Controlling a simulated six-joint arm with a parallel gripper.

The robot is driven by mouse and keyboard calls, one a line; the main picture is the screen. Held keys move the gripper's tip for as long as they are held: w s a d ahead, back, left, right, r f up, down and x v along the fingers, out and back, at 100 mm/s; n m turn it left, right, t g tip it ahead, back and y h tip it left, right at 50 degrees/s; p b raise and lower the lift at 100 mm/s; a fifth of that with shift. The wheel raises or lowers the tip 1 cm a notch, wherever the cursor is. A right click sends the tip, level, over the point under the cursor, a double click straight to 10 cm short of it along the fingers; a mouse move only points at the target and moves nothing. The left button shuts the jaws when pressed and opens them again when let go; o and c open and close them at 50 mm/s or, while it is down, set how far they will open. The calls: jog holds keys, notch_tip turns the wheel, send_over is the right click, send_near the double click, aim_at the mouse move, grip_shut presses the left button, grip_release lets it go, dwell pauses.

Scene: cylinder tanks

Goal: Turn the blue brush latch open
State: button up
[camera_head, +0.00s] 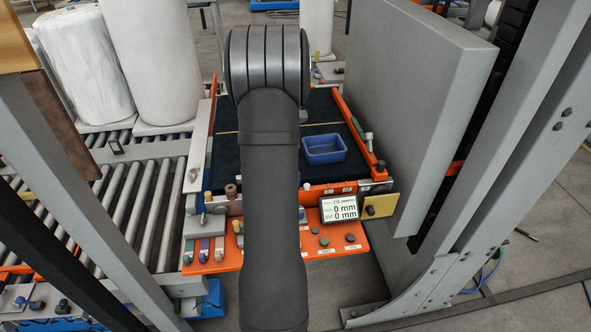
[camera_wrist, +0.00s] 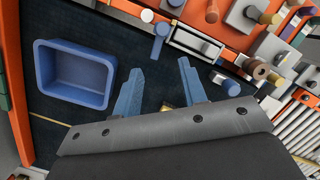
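My gripper (camera_wrist: 160,67) shows in the wrist view with two blue fingers spread apart and nothing between them, above the dark mat (camera_wrist: 110,22). Several blue parts show near the front edge. One is a blue upright peg (camera_wrist: 160,38) beyond the fingertips, apart from them. Another is a blue handle (camera_wrist: 226,84) to the right of the right finger. I cannot tell which of them is the brush latch. In the head view, my arm hides the gripper and much of the mat; a small blue part (camera_head: 302,212) shows right of the arm.
A blue bin (camera_wrist: 75,72) stands on the mat left of the fingers; it also shows in the head view (camera_head: 324,149). Orange rails (camera_head: 358,125) edge the mat. A display (camera_head: 340,207) stands at the front. Rollers (camera_head: 140,200) lie left, and a tall grey panel (camera_head: 410,90) stands right.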

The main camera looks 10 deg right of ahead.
notch_tip(320, 180, up, 8)
jog(key=w+a+m+g+h, duration=0.1)
jog(key=a+m+g, duration=0.1)
jog(key=x, duration=1.7)
jog(key=shift+w+d+f, duration=0.2)
jog(key=shift+w+d, duration=0.1)
jog(key=shift+w, duration=0.05)
jog(key=shift+c, duration=0.2)
